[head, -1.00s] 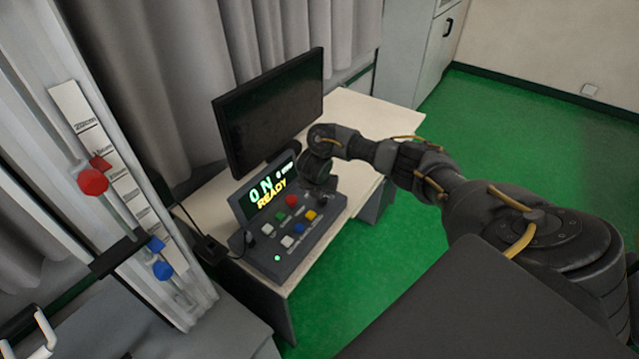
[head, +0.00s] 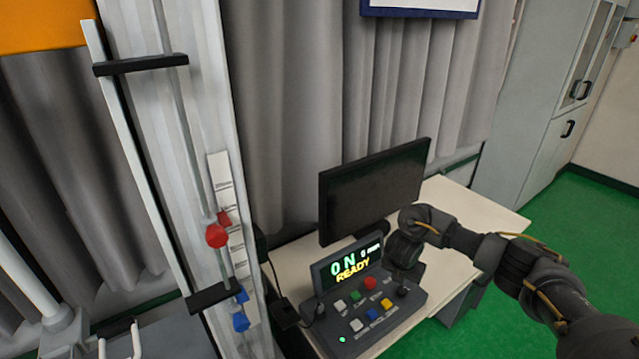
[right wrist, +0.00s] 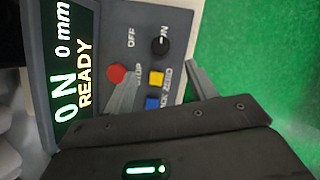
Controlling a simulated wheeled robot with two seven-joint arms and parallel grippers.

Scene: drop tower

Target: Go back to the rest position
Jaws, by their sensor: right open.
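The control console (head: 352,318) stands on the desk, its screen (head: 350,268) lit with "0 N", "0 mm" and "READY". It has a red button (head: 370,283) and several green, white, yellow and blue ones. My right arm comes in from the right in the head view, its wrist end (head: 405,250) over the console's right side. The fingertips are unclear there. In the right wrist view my right gripper (right wrist: 160,78) is open and empty, its two fingers spread close to the console face. The red button (right wrist: 117,72) and black knob (right wrist: 160,45) show there. My left gripper is not in view.
A dark monitor (head: 372,190) stands behind the console on the pale desk (head: 495,212). The tall tower (head: 170,130) at the left has a scale strip (head: 222,180), a red knob (head: 216,236) and a blue knob (head: 240,322). Green floor (head: 590,225) is open at the right.

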